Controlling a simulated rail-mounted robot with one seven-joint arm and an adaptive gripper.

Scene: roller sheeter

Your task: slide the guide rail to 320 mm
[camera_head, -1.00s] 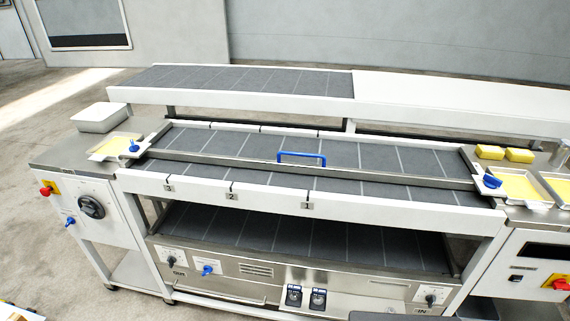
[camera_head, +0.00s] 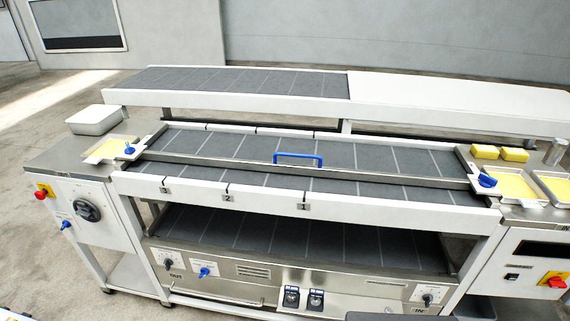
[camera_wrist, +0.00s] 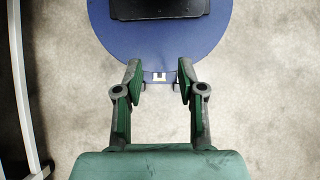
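The guide rail (camera_head: 230,163) is a long grey metal bar lying across the upper dark belt. A blue handle (camera_head: 298,155) stands up from its middle. Blue clamp knobs sit at its ends, the left knob (camera_head: 129,148) and the right knob (camera_head: 487,181). No scale reading is legible. My gripper (camera_wrist: 159,84) shows only in the wrist view. Its two green-padded fingers are apart with nothing between them, above the floor and far from the rail. The head view does not show my gripper.
A white front ledge (camera_head: 250,194) carries number tags 3, 2 and 1. A higher shelf (camera_head: 420,102) runs behind the belt. A white tub (camera_head: 95,120) stands at the left. A blue disc (camera_wrist: 160,50) is near my fingers.

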